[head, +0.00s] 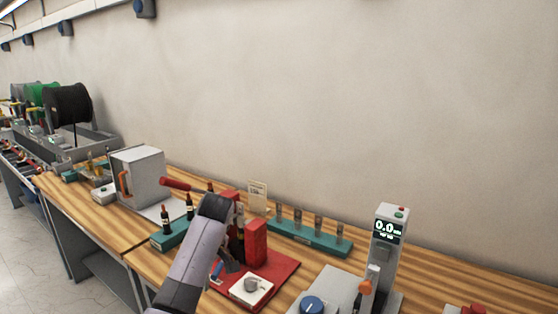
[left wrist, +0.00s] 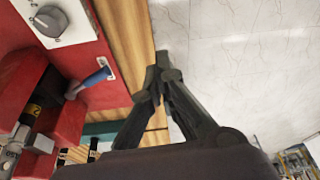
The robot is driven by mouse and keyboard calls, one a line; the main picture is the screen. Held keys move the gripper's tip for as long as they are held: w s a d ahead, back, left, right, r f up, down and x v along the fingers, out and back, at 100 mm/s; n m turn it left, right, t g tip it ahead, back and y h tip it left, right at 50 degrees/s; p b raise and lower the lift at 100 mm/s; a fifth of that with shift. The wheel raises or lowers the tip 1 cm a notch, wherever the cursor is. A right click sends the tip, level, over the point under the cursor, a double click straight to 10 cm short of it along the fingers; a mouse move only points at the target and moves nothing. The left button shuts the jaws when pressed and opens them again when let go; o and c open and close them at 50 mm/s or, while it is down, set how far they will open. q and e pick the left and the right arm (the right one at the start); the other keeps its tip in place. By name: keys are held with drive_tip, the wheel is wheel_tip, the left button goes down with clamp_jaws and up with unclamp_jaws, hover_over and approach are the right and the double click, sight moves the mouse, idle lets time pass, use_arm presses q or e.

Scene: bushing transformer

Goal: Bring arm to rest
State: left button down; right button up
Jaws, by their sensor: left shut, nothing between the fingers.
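My left arm rises from the bottom of the head view and bends over at the top. Its left gripper (head: 229,262) hangs down beside the red fixture (head: 256,242), partly hidden by the arm. In the left wrist view the gripper's two dark fingers (left wrist: 161,72) meet at their tips, with nothing between them. The tips appear over the bench edge and pale floor, apart from the red fixture (left wrist: 22,85) at the left. My right gripper is not in view.
The red base carries a white plate with a grey knob (head: 251,286) and a blue-handled lever (left wrist: 95,80). A teal rack (head: 310,240) stands behind. A grey tester with a display (head: 388,232) stands at right. A grey box (head: 138,175) stands at left.

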use_arm(q)
drive_tip(key=s+a+f+m+h, duration=0.15)
drive_tip(key=s+f+m, duration=0.55)
drive_tip(key=s+f, duration=1)
drive_tip(key=s+r+m+t+h, duration=0.2)
drive_tip(key=s+m, duration=0.6)
drive_tip(key=s, duration=1.5)
wheel_tip(320, 180, down, 30)
drive_tip(key=s+g+b, duration=0.1)
drive_tip(key=s+b, duration=0.1)
drive_tip(key=s+a+f+g+b, duration=0.1)
drive_tip(key=s+a+f, duration=0.2)
drive_tip(key=s+f, duration=1.3)
drive_tip(key=shift+f, duration=0.3)
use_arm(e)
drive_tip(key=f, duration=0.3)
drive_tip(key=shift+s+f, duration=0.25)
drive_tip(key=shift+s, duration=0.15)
